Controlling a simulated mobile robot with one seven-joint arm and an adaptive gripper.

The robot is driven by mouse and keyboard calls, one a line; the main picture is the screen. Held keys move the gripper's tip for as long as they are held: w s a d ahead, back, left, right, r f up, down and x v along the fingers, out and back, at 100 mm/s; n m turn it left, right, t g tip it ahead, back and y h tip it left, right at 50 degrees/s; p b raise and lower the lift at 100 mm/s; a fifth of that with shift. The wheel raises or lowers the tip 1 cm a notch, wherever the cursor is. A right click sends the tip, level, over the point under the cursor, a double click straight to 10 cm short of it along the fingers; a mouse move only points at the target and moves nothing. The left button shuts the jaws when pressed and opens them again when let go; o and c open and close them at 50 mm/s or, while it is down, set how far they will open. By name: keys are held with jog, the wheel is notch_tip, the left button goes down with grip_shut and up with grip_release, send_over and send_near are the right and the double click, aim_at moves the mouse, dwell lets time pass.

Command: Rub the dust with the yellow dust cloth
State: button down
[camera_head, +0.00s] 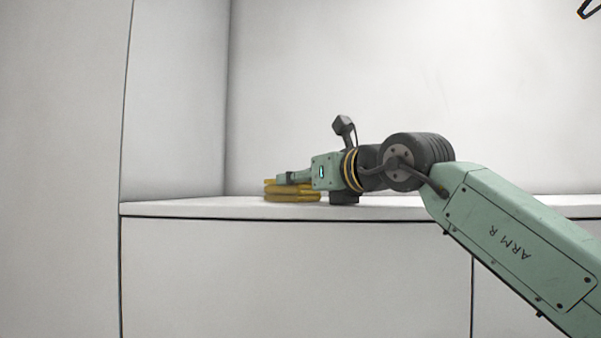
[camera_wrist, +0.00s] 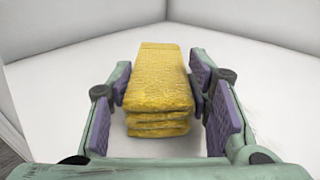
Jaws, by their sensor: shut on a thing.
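The yellow dust cloth (camera_wrist: 158,88) is folded into a thick stack of layers and lies between the finger pads in the wrist view. In the head view, the cloth (camera_head: 292,198) is low at the white counter surface, partly behind my gripper (camera_head: 281,180). My gripper, seen between its purple pads in the wrist view (camera_wrist: 160,82), is shut on the cloth and lies nearly level, pointing left. I cannot tell whether the cloth touches the surface. No dust can be made out clearly; faint grey marks show on the white surface near the right finger in the wrist view.
The white counter (camera_head: 190,208) has a back wall (camera_head: 330,70) and a side wall (camera_head: 180,100) meeting in a corner beyond the cloth. Bare surface shows left of the cloth. A small dark block (camera_head: 344,197) is under my wrist; I cannot tell what it is.

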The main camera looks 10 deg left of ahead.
jog(key=shift+w+f, duration=0.1)
jog(key=shift+w, duration=0.45)
jog(key=shift+w+p, duration=1.3)
jog(key=shift+w, duration=0.75)
notch_tip(320, 180, up, 6)
jog(key=p, duration=0.4)
